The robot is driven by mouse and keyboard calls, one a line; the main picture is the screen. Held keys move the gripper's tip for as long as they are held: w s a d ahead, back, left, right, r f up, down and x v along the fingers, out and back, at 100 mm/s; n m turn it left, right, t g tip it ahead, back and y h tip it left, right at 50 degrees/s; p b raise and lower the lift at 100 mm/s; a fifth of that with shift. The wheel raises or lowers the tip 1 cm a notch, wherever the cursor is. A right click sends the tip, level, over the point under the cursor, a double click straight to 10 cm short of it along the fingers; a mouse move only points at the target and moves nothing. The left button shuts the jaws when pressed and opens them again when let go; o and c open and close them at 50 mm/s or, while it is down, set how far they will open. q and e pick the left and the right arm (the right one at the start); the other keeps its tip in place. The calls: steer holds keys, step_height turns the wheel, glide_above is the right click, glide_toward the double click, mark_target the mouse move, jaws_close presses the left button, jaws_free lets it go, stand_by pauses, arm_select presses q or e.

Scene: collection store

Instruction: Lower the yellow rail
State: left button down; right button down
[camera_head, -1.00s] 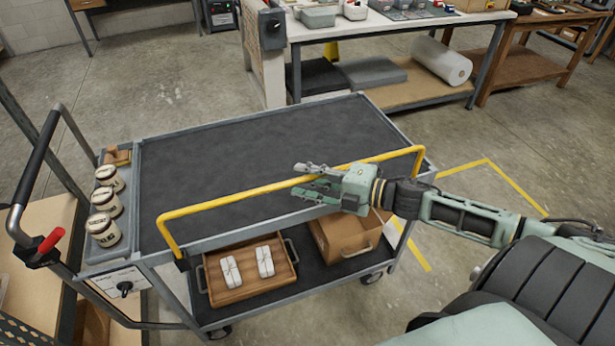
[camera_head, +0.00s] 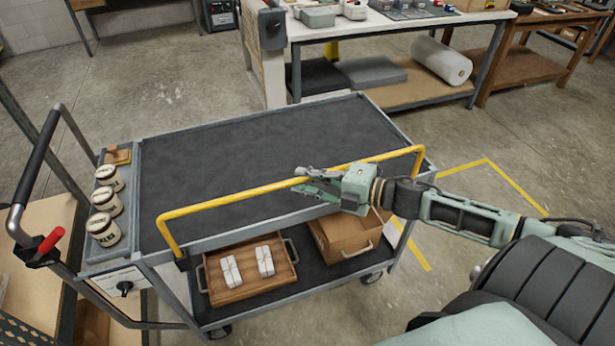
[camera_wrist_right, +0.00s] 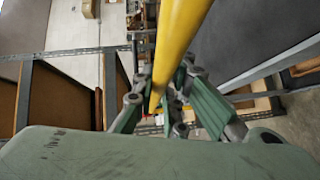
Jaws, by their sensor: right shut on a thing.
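The yellow rail (camera_head: 235,197) stands raised along the near long side of the grey cart's dark top deck (camera_head: 255,150). Its two ends bend down to the cart's edge. My right gripper (camera_head: 312,180) is shut on the rail's top bar, right of its middle. In the right wrist view the rail (camera_wrist_right: 180,45) runs down between the fingers of my right gripper (camera_wrist_right: 165,105). The fingertips are partly hidden behind the rail there. My left gripper is not in view.
Three lidded jars (camera_head: 104,230) stand in a side tray at the cart's left end, near the black push handle (camera_head: 38,155). The top deck is empty.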

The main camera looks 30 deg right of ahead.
step_height(320, 180, down, 10)
steer(key=b, duration=0.6)
steer(key=shift+r, duration=0.25)
steer(key=c, duration=1.8)
jaws_free()
steer(key=shift+o, duration=0.2)
steer(key=v, duration=1.2)
